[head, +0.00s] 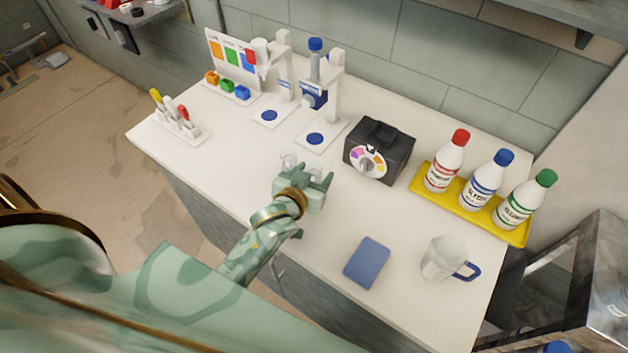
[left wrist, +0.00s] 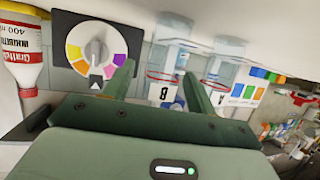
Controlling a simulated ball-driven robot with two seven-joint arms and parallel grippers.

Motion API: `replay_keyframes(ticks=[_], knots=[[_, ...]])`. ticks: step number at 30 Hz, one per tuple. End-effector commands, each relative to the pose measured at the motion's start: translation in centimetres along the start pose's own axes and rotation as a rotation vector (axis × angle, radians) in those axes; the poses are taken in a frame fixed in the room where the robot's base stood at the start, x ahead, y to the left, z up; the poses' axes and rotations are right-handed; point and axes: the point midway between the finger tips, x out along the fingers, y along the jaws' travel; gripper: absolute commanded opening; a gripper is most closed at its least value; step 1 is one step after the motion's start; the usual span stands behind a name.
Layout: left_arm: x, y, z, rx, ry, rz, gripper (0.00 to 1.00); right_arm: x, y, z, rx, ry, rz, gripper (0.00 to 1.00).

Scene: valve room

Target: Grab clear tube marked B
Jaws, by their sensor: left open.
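Two clear tubes stand close together on the white counter. The one on the right (head: 316,173) is partly hidden by my left gripper (head: 315,180). The other clear tube (head: 289,160) stands just to its left. In the left wrist view, a clear tube (left wrist: 174,58) with a red line shows by a white "B" label (left wrist: 162,93). A second clear tube (left wrist: 222,68) shows by an "A" label. My left gripper (left wrist: 158,70) is open. The B tube lies ahead, nearer its right finger; I cannot tell if they touch. My right gripper is not in view.
A black box with a coloured dial (head: 379,150) stands right of the gripper. Two white dispensers (head: 333,95) stand behind. A yellow tray (head: 420,188) holds three bottles. A blue pad (head: 367,262) and a mug (head: 443,259) are at front right.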

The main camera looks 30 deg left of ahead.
Motion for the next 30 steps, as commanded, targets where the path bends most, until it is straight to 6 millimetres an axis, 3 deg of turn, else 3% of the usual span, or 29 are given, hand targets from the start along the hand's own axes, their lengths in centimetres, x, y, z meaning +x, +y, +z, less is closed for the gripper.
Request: replay_keyframes(ticks=[4, 11, 12, 17, 30], knots=[[2.0, 0.0, 0.1, 0.002, 0.0, 0.001, 0.57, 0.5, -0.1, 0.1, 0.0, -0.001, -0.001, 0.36], [2.2, 0.0, 0.1, 0.0, -0.001, 0.001, 0.57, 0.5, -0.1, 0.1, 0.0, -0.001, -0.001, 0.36], [2.2, 0.0, 0.1, 0.0, -0.001, 0.001, 0.54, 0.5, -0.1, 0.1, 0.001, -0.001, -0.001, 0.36], [2.2, 0.0, 0.1, 0.0, -0.001, 0.001, 0.1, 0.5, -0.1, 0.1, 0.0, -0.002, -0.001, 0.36], [1.9, 0.0, -0.9, -0.001, 0.001, 0.0, 0.08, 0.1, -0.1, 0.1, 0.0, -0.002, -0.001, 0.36]])
